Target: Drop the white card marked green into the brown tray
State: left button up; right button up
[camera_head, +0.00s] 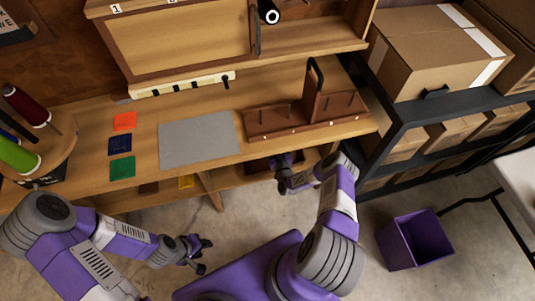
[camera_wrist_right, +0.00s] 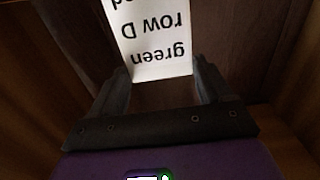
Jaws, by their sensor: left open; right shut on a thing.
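The white card (camera_wrist_right: 150,35) shows in the right wrist view with upside-down black print reading "green" and "row D". It is between the fingers of my right gripper (camera_wrist_right: 162,72), which is shut on it. Dark brown wooden surfaces surround it there; I cannot tell whether they belong to the tray. In the head view my right arm reaches to the opening under the bench top, and the card is hidden. A dark brown tray-like shape (camera_head: 258,165) shows partly there. My left gripper (camera_head: 205,256) is open and empty over the floor, left of centre.
The wooden bench (camera_head: 210,95) holds a grey mat (camera_head: 198,140), orange (camera_head: 124,121), blue (camera_head: 120,145) and green (camera_head: 122,168) squares, and a brown peg rack (camera_head: 290,120). Thread spools stand at left. A purple bin (camera_head: 416,240) and a dark shelf with boxes (camera_head: 435,50) are at right.

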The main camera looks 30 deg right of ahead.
jog(key=o, duration=0.7)
jog(key=p+v, duration=0.2)
jog(key=v, duration=0.5)
jog(key=shift+s+p, duration=0.25)
jog(key=shift+p, duration=0.1)
